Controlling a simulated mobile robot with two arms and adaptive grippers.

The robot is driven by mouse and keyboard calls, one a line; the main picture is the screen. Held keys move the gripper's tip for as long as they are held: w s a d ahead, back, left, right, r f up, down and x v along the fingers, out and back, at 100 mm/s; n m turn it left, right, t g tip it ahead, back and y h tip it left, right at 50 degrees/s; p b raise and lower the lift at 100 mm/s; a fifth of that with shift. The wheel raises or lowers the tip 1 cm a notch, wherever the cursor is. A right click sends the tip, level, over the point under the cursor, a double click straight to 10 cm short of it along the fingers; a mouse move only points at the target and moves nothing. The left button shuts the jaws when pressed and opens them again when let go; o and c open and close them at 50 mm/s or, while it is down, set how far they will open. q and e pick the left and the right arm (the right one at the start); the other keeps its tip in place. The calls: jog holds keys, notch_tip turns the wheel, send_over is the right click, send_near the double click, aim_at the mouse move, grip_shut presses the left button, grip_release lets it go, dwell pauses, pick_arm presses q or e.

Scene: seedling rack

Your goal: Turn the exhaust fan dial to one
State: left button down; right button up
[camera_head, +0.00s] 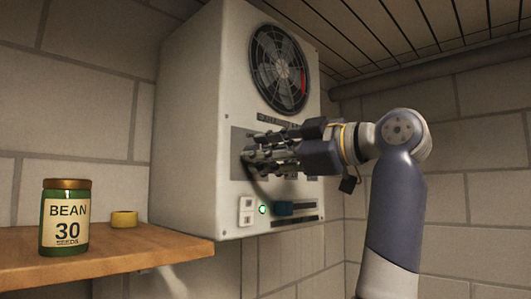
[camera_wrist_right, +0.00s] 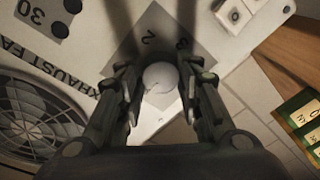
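The exhaust fan dial (camera_wrist_right: 161,77) is a pale round knob on a grey plate, seen in the right wrist view. The figures 2 and 3 show on the plate beside it; I cannot make out where the dial points. My right gripper (camera_wrist_right: 161,88) has its two fingers parted, one on each side of the dial, with narrow gaps visible. In the head view the right gripper (camera_head: 248,157) is at the front of the white control box (camera_head: 185,130), over its grey plate, and hides the dial. My left gripper is not in view.
The fan grille (camera_head: 279,70) is above the gripper.

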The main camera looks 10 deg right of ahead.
jog(key=shift+c, duration=0.2)
jog(key=m+t+b, duration=0.1)
jog(key=m+b, duration=0.5)
jog(key=m, duration=0.6)
jog(key=shift+b, duration=0.3)
jog(key=shift+m, duration=0.3)
jog(key=shift+s, duration=0.1)
jog(key=o, duration=1.1)
jog(key=shift+d, duration=0.1)
